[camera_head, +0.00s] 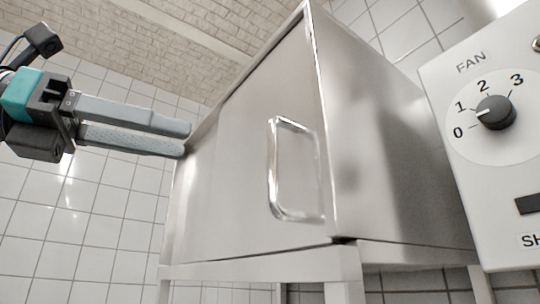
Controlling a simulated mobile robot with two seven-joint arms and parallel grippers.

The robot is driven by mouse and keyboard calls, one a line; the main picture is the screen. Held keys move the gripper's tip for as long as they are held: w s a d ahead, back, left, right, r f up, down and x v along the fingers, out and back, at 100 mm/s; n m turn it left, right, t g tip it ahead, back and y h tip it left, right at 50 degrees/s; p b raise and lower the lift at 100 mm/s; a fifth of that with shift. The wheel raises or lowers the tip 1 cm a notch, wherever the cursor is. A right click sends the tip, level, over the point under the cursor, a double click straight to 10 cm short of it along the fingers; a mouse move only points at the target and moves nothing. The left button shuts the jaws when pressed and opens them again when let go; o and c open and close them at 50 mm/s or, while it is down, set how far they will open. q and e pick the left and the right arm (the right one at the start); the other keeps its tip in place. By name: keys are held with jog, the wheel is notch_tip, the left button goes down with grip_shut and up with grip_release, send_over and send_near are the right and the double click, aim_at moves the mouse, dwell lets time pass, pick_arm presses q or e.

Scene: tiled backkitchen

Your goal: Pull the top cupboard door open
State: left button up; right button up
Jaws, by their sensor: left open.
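The top cupboard is a brushed steel box, with its side (385,130) facing right. Its door (235,150) faces me and looks shut or nearly so; I cannot tell whether there is a small gap. A shiny upright bar handle (273,170) sits near the door's right edge. My left gripper (188,140) comes in from the left, open and empty, with its two long grey fingers pointing right. Its tips overlap the cupboard's left edge in the picture, well left of the handle; contact is unclear. My right gripper is out of view.
A white control panel (505,200) with a black fan dial (494,112) stands close at the right. A steel frame (260,268) runs under the cupboard. White tiled wall (100,210) lies behind, with brick (150,45) above. The space before the handle looks clear.

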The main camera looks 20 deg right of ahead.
aim_at(272, 198)
pick_arm(q)
jog(key=d+p, duration=0.1)
jog(key=d, duration=0.3)
jog(key=w+d, duration=0.1)
jog(key=d, duration=0.3)
jog(key=w+d+p, duration=0.1)
jog(key=d, duration=0.3)
jog(key=shift+d+p, duration=0.3)
jog(key=shift+d, duration=0.05)
jog(key=shift+c, duration=0.4)
grip_shut()
dwell(0.3)
